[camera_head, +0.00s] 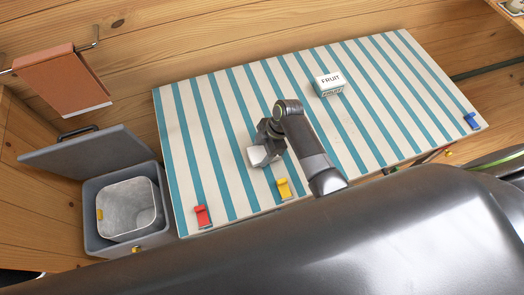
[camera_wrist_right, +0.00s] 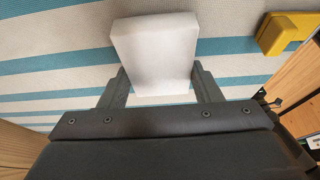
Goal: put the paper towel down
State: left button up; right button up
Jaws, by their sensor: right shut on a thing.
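The paper towel is a white block-like piece (camera_wrist_right: 155,50) held between the fingers of my right gripper (camera_wrist_right: 160,88) in the right wrist view. In the head view the white piece (camera_head: 258,156) shows at the end of my right arm, over the striped table (camera_head: 225,120). My right gripper (camera_head: 264,148) is shut on it. Whether its underside touches the tabletop cannot be told. My left gripper is not in view.
A red clip (camera_head: 202,216) and a yellow clip (camera_head: 284,188) sit at the table's near edge, a blue one (camera_head: 471,121) at the right. A white FRUIT box (camera_head: 329,84) stands farther back. An open grey bin (camera_head: 92,215) is at left. Table's left half is mostly clear.

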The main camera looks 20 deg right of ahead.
jog(key=shift+f, duration=0.5)
